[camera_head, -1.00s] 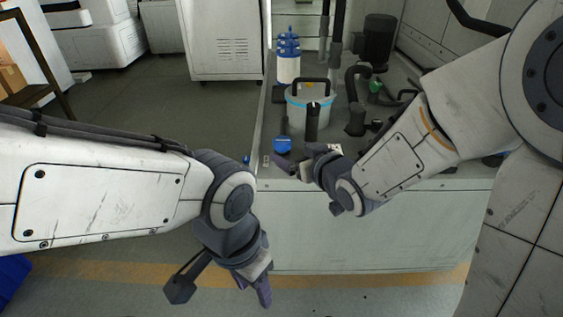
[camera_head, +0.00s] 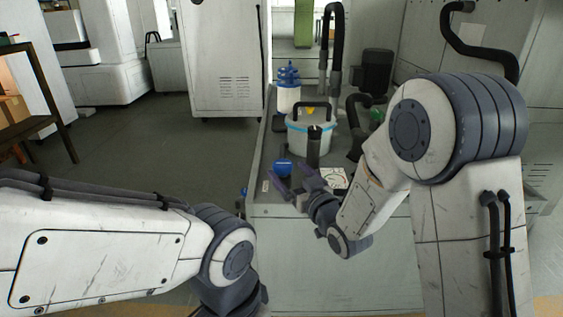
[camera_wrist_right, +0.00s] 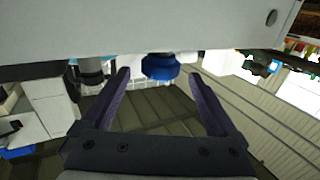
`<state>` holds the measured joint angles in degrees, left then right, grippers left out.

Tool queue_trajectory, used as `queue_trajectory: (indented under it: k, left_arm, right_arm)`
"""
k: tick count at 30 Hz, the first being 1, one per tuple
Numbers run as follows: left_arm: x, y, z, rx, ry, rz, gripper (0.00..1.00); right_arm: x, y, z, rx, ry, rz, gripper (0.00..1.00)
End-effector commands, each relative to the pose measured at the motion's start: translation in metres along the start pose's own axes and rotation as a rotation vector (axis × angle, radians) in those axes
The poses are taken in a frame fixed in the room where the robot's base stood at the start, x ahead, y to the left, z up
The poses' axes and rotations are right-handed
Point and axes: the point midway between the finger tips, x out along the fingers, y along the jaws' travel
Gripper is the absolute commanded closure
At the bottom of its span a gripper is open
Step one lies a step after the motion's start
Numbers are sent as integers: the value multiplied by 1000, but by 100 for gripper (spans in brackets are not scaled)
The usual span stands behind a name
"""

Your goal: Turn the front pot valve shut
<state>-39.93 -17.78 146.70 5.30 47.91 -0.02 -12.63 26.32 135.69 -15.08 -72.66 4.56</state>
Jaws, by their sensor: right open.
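The blue valve handle (camera_head: 283,167) sits low in front of the white pot (camera_head: 300,139), which has a light-blue band and a black handle. My right gripper (camera_head: 292,178) is just in front of the blue handle, with its fingers spread and pointing towards it. In the right wrist view the blue handle (camera_wrist_right: 160,67) shows beyond and between the fingertips (camera_wrist_right: 160,80). I see no contact, and nothing is between the fingers. My left arm comes in at the lower left; its fingers are below the picture's edge.
A dark upright cylinder (camera_head: 314,147) stands right of the blue handle, close to the gripper. A blue-and-white canister (camera_head: 287,96) stands behind the pot. A white label plate (camera_head: 334,178) lies on the bench top to the right. The floor left of the bench is clear.

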Motion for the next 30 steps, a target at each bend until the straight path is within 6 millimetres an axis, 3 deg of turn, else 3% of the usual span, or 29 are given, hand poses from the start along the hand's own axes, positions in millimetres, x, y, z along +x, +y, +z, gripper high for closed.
queue_trajectory:
  k: [3,8,19,20,26,27,30]
  left_arm:
    - [6,0,0,0,0,0,50]
    - [9,-1,0,0,0,0,50]
    - [9,-1,0,0,0,0,50]
    - [9,-1,0,0,0,0,50]
    - [9,-1,0,0,0,0,50]
    - [9,-1,0,0,0,0,50]
    - [9,-1,0,0,0,0,50]
  right_arm:
    - [22,-1,2,0,2,-3,6]
    - [39,0,2,1,0,-1,6]
    - [45,0,1,1,-2,0,6]
    - [45,0,1,1,-2,0,10]
    - [45,0,1,1,-1,-1,86]
    - [45,0,1,1,-1,-1,92]
    - [45,-1,1,1,-1,2,92]
